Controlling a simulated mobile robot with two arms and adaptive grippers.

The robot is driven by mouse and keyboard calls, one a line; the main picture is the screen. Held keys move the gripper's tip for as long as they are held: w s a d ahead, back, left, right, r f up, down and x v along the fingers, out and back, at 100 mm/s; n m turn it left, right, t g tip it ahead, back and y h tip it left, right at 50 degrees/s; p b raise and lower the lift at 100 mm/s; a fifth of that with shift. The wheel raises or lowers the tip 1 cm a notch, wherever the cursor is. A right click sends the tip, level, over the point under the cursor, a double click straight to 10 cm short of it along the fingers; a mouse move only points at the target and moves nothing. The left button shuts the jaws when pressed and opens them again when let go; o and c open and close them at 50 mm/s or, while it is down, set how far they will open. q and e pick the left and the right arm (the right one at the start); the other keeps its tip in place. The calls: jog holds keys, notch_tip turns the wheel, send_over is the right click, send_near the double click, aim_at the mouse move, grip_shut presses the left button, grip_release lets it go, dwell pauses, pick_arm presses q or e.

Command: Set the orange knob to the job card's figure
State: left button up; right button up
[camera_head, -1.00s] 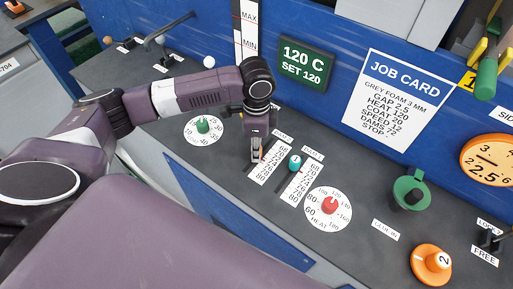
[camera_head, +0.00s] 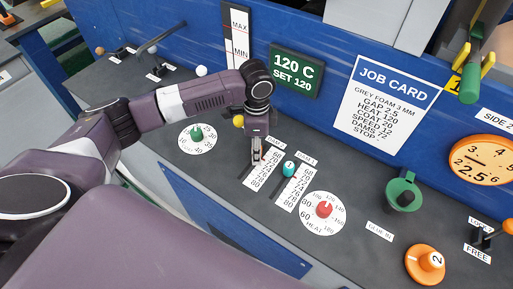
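The white job card (camera_head: 385,95) lists grey foam 3 mm, gap 2.5, heat 120, coat 20, speed 12, dams 72 and a stop line. My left gripper (camera_head: 257,157) points down at the left dam slider scale, far left of the orange knob. Its fingers look close together, and they hide whatever is between them. My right gripper is not in view.
A green display (camera_head: 297,70) reads 120 C, set 120. A lever marked free (camera_head: 486,236) is at far right.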

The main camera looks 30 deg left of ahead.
pick_arm(q)
jog(key=shift+r, duration=0.15)
notch_tip(320, 180, up, 12)
dwell(0.4)
dwell(0.4)
